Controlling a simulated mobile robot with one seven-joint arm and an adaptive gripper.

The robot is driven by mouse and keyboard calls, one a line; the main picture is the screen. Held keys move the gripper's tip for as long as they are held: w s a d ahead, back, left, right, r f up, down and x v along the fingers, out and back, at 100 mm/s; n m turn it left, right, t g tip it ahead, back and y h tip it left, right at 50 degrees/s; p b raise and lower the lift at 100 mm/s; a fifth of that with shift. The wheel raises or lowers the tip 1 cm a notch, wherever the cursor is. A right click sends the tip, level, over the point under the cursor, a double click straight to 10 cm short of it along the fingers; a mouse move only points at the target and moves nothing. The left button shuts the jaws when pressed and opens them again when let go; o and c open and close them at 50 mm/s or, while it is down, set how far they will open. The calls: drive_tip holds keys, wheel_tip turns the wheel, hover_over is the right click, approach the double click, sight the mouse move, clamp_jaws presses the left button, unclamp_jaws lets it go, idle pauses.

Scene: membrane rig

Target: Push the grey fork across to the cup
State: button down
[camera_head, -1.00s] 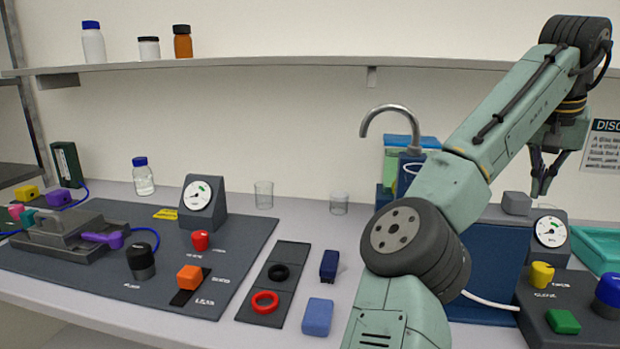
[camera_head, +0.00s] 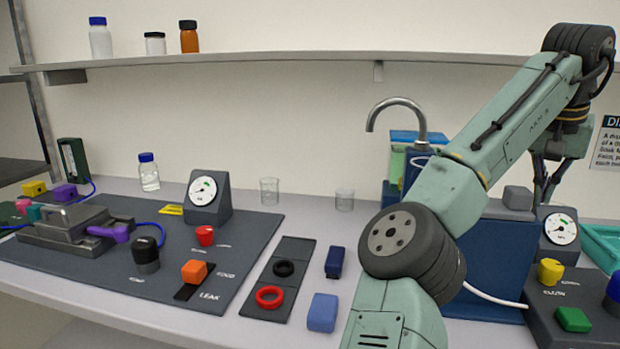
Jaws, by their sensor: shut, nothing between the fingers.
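A grey stepped fixture (camera_head: 70,226) with a purple lever (camera_head: 110,232) sits on the dark board at the left. A grey fork and a cup cannot be told apart in this fixture at this size. My gripper (camera_head: 543,198) is at the right, far from the fixture. It points down behind the grey block and the right-hand gauge, and its fingers are dark, shut and empty. Its fingertips are partly hidden.
The dark board (camera_head: 225,268) carries a black knob (camera_head: 146,254), a red button (camera_head: 205,235) and an orange slider (camera_head: 194,271). Two glass beakers (camera_head: 269,190) stand behind. A blue block (camera_head: 322,312) lies mid-bench. My arm crosses the sink tap's (camera_head: 396,104) right side.

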sight(523, 189)
drive_tip(key=shift+w+a, duration=0.25)
drive_tip(key=shift+a, duration=0.75)
drive_tip(key=shift+w+a, duration=0.25)
drive_tip(key=shift+a, duration=0.7)
drive_tip(key=shift+d+r, duration=0.1)
drive_tip(key=shift+d, duration=0.05)
drive_tip(key=shift+s+d+p, duration=0.2)
drive_tip(key=shift+d+p, duration=0.2)
drive_tip(key=shift+d, duration=0.1)
wheel_tip(523, 189, up, 3)
drive_tip(key=p, duration=0.3)
drive_tip(key=shift+r+p, duration=0.35)
drive_tip(key=shift+r, duration=2.1)
drive_tip(key=shift+f, duration=0.1)
